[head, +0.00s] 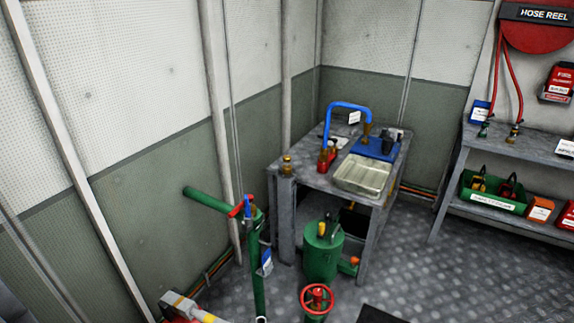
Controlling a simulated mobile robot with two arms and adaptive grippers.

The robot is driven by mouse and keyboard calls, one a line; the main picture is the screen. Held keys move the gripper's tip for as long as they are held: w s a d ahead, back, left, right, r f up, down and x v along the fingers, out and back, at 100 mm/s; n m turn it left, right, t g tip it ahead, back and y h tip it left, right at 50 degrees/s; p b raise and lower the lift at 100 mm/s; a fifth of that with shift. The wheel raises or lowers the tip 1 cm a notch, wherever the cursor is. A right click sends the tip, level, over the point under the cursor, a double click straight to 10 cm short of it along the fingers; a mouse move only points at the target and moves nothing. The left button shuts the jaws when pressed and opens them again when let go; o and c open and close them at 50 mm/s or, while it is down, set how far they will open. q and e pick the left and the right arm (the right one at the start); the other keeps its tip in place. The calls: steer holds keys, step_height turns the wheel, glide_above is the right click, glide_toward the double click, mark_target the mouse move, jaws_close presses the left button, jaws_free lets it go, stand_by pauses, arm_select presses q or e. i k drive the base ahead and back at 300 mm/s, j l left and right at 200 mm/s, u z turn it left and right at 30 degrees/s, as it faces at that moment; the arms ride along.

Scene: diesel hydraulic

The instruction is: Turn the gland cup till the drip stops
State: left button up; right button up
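A green standpipe (257,280) stands left of the bench, with a green branch pipe (212,201) running to the left. At its top is a valve with a red lever (237,209) and a blue part, with a small brass-coloured part beside it. A small brass fitting (287,165) stands on the left corner of the bench. I cannot tell which brass part is the gland cup, and no drip can be made out. A red handwheel (317,298) sits on a green fitting at the bottom.
A grey metal bench (310,178) holds a metal tray (362,175), a blue tray (374,146) and a blue curved pipe (348,105). A green can (323,252) stands in front of it. A shelf (540,150) is at the right. Open floor (470,275) lies at lower right.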

mark_target(286, 159)
steer(key=k+j+u, duration=0.15)
steer(key=k+u, duration=0.25)
steer(key=k, duration=0.25)
steer(key=u, duration=1.8)
steer(key=l+u, duration=0.2)
steer(key=l, duration=0.2)
steer(key=k+l+u, duration=0.2)
steer(key=l, duration=0.15)
steer(key=k+l+u, duration=0.15)
steer(key=l, duration=0.2)
steer(key=k+l+u, duration=0.2)
steer(key=l, duration=0.15)
steer(key=k+l, duration=0.15)
steer(key=l, duration=0.2)
steer(key=k+l, duration=0.1)
steer(key=l, duration=0.25)
steer(key=k+l, duration=0.15)
steer(key=l, duration=0.2)
steer(key=k+l, duration=0.1)
steer(key=l, duration=0.25)
steer(key=k+l, duration=0.15)
steer(key=l, duration=0.2)
steer(key=k+l, duration=0.1)
steer(key=l, duration=0.25)
